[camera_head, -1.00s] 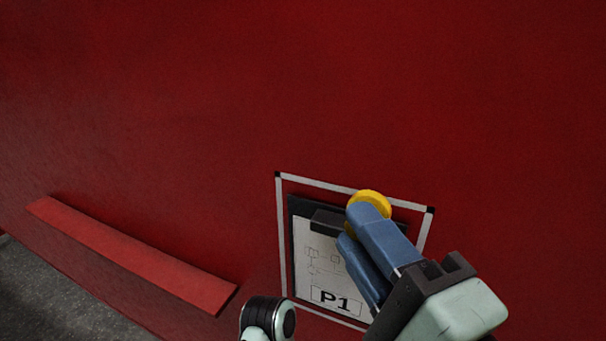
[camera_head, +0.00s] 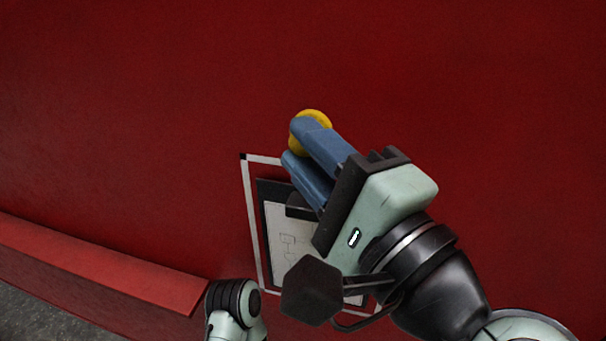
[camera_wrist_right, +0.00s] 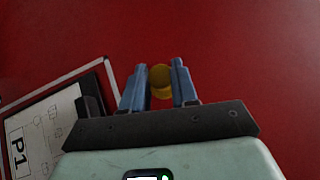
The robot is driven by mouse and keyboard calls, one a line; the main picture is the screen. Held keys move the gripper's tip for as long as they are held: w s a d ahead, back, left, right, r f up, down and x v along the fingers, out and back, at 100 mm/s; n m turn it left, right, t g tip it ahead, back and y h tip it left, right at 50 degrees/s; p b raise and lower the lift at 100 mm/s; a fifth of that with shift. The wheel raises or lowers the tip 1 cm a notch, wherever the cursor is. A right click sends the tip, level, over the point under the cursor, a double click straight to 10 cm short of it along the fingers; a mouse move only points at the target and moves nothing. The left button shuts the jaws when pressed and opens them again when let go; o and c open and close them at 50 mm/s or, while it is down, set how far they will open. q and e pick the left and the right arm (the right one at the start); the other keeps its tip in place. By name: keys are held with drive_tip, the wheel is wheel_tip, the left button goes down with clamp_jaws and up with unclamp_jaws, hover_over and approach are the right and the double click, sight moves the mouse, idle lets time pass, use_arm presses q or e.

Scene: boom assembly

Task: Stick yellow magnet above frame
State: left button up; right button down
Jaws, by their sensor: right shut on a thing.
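The yellow magnet (camera_head: 317,117) is a round piece held between the blue fingers of my right gripper (camera_head: 300,148). The right wrist view shows the magnet (camera_wrist_right: 160,80) between the two fingertips of my right gripper (camera_wrist_right: 160,85). The white rectangular frame (camera_head: 250,205) with black corners is on the red wall, around a dark clipboard (camera_head: 268,200) with a paper sheet. The fingertips and magnet appear just above the frame's top edge in the head view. My right arm hides much of the frame. Contact between magnet and wall cannot be told. My left gripper is not in view.
The red wall (camera_head: 150,90) is bare above and beside the frame. A red ledge (camera_head: 100,265) sticks out at the lower left, above grey floor (camera_head: 40,318). The clipboard's paper (camera_wrist_right: 40,130) marked P1 shows in the right wrist view.

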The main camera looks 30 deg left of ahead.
sight(328, 122)
drive_tip(key=w, duration=0.1)
drive_tip(key=w+a+b, duration=0.1)
drive_tip(key=w, duration=0.1)
drive_tip(key=shift+w, duration=0.3)
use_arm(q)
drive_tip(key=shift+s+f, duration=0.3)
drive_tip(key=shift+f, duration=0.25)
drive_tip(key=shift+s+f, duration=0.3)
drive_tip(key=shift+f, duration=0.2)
use_arm(e)
drive_tip(key=shift+w+a, duration=0.2)
drive_tip(key=shift+w, duration=0.7)
drive_tip(key=shift+w+a, duration=0.15)
drive_tip(key=shift+w, duration=0.75)
drive_tip(key=shift+w, duration=0.1)
drive_tip(key=c, duration=0.8)
unclamp_jaws()
